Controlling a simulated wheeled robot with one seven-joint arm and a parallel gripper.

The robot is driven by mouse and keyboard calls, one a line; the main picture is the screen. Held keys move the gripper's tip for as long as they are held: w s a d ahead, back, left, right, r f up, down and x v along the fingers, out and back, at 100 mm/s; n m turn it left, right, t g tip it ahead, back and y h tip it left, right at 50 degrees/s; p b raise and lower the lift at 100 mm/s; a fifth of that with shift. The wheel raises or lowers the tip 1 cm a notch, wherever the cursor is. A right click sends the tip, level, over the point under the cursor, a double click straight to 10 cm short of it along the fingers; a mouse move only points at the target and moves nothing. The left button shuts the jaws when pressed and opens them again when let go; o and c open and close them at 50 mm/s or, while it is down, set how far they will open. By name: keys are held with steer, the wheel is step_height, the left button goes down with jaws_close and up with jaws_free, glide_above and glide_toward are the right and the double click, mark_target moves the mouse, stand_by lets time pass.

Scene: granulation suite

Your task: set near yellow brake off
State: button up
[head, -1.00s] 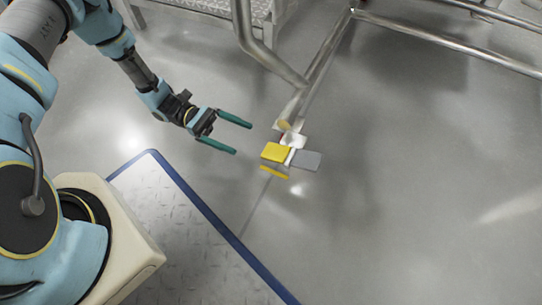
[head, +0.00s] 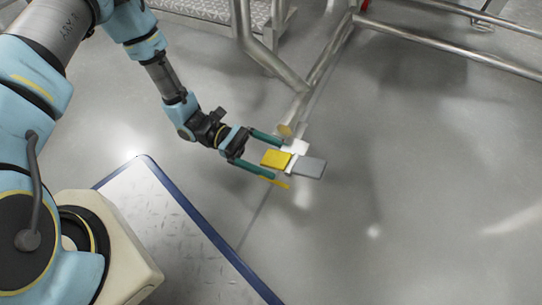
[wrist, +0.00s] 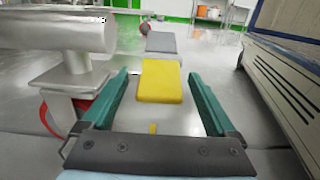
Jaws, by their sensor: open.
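The near brake's yellow pedal (head: 276,158) sits low at the end of a steel frame leg, beside a grey pedal (head: 310,166). My gripper (head: 268,156) is open, with its teal fingers reaching toward the yellow pedal from the left, one finger on each side of its near end. In the wrist view the yellow pedal (wrist: 161,80) lies ahead between the fingers (wrist: 158,95), with the grey pedal (wrist: 161,42) beyond it. I cannot tell whether the fingers touch the pedal.
A steel tube frame (head: 330,48) rises behind the pedals. In the wrist view a round steel tube end (wrist: 75,32) and a red wheel part (wrist: 55,118) are close on the left. A blue-edged plate (head: 165,225) lies at lower left. Open floor (head: 430,210) is on the right.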

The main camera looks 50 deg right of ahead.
steer(key=shift+c, duration=0.2)
jaws_close()
stand_by(0.5)
